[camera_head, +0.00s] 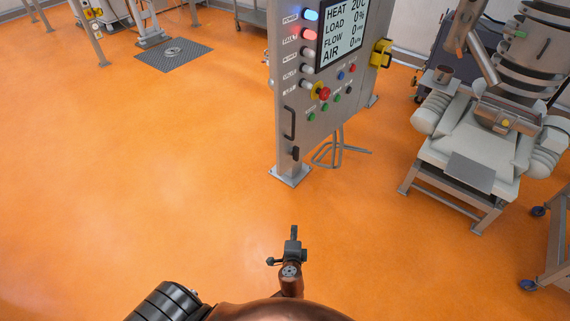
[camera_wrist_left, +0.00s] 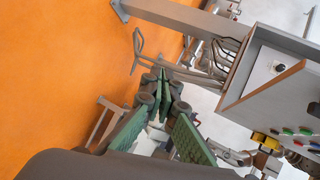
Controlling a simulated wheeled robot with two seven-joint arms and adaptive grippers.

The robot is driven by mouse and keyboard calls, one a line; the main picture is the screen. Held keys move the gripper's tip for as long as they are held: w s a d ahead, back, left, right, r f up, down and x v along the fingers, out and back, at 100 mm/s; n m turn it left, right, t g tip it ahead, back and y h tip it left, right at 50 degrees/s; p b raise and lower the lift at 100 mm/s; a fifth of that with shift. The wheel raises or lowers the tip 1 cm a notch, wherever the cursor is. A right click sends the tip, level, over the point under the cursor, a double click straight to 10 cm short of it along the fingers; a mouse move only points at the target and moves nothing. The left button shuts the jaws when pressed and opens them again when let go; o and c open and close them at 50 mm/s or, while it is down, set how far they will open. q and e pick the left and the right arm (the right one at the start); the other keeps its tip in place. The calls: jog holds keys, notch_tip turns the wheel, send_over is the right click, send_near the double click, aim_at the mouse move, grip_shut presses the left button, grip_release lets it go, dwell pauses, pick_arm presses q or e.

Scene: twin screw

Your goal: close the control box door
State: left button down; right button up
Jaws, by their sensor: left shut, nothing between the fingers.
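The control box (camera_head: 318,75) stands upright on a grey post in the head view, with a screen, lights, buttons and a black handle (camera_head: 289,122) on its face. Whether its door stands open I cannot tell from the head view. My left gripper (camera_head: 293,232) is low in the picture, apart from the box and nearer to me. In the left wrist view its green-padded fingers (camera_wrist_left: 163,75) come together with nothing between them. The control box (camera_wrist_left: 265,105) is at the right there, with a pale recess, a dark round knob and coloured buttons. My right gripper is not in view.
Grey bent tubing (camera_head: 340,153) sticks out beside the post's foot. A grey machine (camera_head: 465,160) stands at the right, with a wheeled frame (camera_head: 545,260) at the right edge. A dark floor plate (camera_head: 173,54) lies far left. The orange floor left of the box is clear.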

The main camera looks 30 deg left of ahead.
aim_at(284, 159)
pick_arm(q)
notch_tip(284, 159, up, 25)
jog(key=s+n+t+y+p, duration=0.1)
jog(key=t+y, duration=0.2)
jog(key=y, duration=0.1)
jog(key=p+x, duration=0.1)
jog(key=x, duration=0.3)
jog(key=s+a+p+x, duration=0.1)
jog(key=p+x, duration=0.1)
jog(key=x, duration=0.2)
jog(key=a+p+x, duration=0.1)
jog(key=x, duration=0.3)
jog(key=shift+s+a+r, duration=0.1)
jog(key=shift+s+r, duration=0.1)
jog(key=shift+r, duration=0.1)
jog(key=shift+a+f, duration=0.1)
jog(key=shift+a, duration=0.2)
jog(key=shift+w, duration=0.1)
jog(key=shift+d, duration=0.1)
